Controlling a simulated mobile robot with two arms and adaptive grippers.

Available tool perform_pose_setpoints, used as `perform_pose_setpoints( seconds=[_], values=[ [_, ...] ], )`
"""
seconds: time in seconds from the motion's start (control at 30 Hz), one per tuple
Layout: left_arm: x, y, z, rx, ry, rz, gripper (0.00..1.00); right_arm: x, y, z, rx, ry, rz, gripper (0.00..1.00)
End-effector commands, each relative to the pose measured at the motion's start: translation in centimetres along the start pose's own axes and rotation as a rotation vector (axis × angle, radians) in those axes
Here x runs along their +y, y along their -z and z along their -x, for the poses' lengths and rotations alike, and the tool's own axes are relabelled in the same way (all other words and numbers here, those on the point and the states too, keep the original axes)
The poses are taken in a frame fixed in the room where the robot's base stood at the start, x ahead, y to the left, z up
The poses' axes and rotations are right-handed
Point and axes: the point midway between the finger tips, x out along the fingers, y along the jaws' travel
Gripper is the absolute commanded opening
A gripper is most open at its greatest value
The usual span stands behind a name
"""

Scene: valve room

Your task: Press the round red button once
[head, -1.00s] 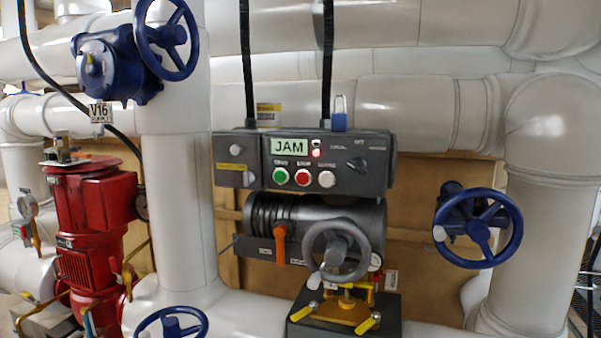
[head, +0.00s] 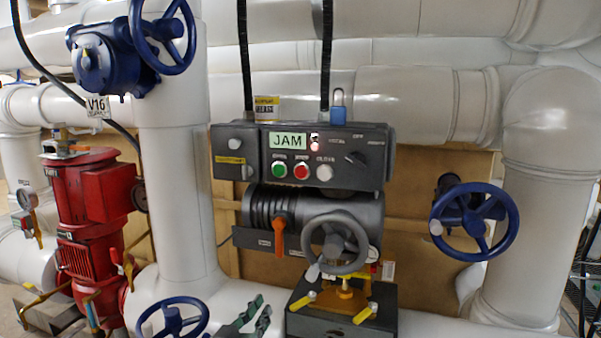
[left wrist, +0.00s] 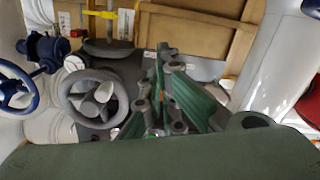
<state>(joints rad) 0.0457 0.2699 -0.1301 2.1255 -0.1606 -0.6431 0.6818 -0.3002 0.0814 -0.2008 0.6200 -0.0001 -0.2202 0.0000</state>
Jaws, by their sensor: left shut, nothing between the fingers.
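The round red button (head: 302,171) sits on the front of the grey control box (head: 376,165), between a green button (head: 279,170) and a white button (head: 324,172). A green display reading JAM (head: 288,141) is above them. My left gripper (head: 259,307) has entered at the bottom of the head view, shut and empty, below and left of the red button and well apart from it. It also shows in the left wrist view (left wrist: 164,62), near a grey handwheel (left wrist: 70,97); I cannot make out the red button there. My right gripper is not in view.
Below the box are an orange lever (head: 279,238) and the grey handwheel (head: 362,238). Blue handwheels stand right (head: 512,228), upper left (head: 188,18) and lower left (head: 148,309). A red pump (head: 100,190) is at left. The space before the buttons is clear.

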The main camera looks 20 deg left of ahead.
Motion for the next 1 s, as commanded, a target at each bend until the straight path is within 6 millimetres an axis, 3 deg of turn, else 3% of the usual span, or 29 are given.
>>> perform_pose_setpoints(
  seconds=[0.03, 0.23, 0.4, 0.5, 0.7, 1.0],
  values=[
    [0.7, 2.6, -0.9, 0.067, -0.030, 0.017, 0.00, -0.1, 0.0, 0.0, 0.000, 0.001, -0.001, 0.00],
    [3.6, 11.9, -2.7, 0.309, -0.179, 0.094, 0.00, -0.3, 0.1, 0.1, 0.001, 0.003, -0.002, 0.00],
    [6.2, 19.3, -2.7, 0.484, -0.335, 0.144, 0.00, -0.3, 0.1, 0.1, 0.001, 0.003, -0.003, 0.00],
    [7.5, 22.6, -2.2, 0.559, -0.420, 0.163, 0.00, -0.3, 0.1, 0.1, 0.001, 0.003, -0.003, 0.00],
    [9.0, 26.2, -1.3, 0.637, -0.528, 0.178, 0.00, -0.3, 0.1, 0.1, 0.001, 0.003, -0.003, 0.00],
    [9.3, 26.8, -1.1, 0.650, -0.549, 0.182, 0.00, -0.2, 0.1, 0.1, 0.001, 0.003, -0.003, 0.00]
  ],
)
